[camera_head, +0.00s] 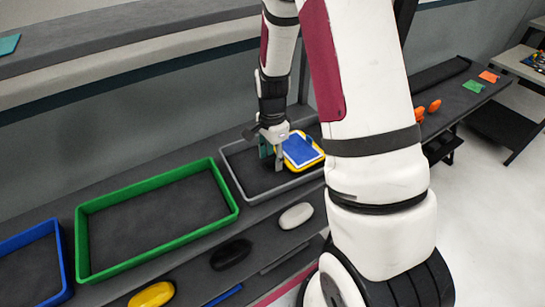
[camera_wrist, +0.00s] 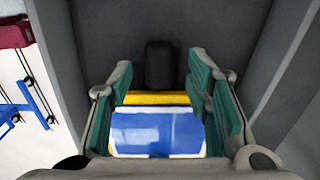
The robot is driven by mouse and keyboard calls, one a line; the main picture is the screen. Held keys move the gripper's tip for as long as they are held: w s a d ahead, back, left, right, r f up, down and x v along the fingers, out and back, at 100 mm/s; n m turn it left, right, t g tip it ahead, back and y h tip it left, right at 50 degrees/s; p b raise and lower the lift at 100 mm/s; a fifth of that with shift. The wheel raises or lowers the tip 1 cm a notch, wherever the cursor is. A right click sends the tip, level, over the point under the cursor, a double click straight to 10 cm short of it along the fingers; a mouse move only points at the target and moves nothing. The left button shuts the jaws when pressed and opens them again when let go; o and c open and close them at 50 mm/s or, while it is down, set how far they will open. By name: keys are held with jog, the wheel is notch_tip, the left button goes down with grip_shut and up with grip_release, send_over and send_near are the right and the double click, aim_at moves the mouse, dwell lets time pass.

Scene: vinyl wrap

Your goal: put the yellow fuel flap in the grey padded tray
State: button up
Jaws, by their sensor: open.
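The yellow fuel flap (camera_head: 318,155) appears as a yellow-edged piece with a blue face, at the right end of the grey padded tray (camera_head: 287,187) in the head view. My arm partly hides that end. My gripper (camera_head: 272,157) is over the tray, just left of the flap. In the wrist view, the yellow edge of the flap (camera_wrist: 157,99) and its blue face show between the open, teal-padded fingers of my gripper (camera_wrist: 158,85). Neither finger clearly touches it. I cannot tell whether the flap rests fully on the padding.
A green-rimmed tray (camera_head: 228,190) stands empty to the left, with a blue-rimmed tray (camera_head: 62,262) beyond it. White (camera_head: 296,215), black (camera_head: 231,254) and yellow (camera_head: 152,295) rounded pieces lie along the front. A raised ledge (camera_head: 130,72) runs behind.

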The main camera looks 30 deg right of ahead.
notch_tip(320, 180, up, 7)
jog(key=shift+r+b, duration=0.2)
jog(key=shift+b, duration=0.2)
jog(key=s+a+r+n+t, duration=0.1)
jog(key=s+a+r+n, duration=0.25)
jog(key=r, duration=0.35)
jog(key=s+a+r+n+t, duration=0.2)
jog(key=a+r+n, duration=0.25)
jog(key=r, duration=0.35)
jog(key=s+a+r+n+t, duration=0.2)
jog(key=s+a+r+n, duration=0.2)
jog(key=s+r+n, duration=0.3)
jog(key=s+n, duration=0.3)
jog(key=s, duration=0.2)
jog(key=shift+s+r+t, duration=0.15)
jog(key=shift+r+t, duration=0.05)
jog(key=shift+t, duration=0.1)
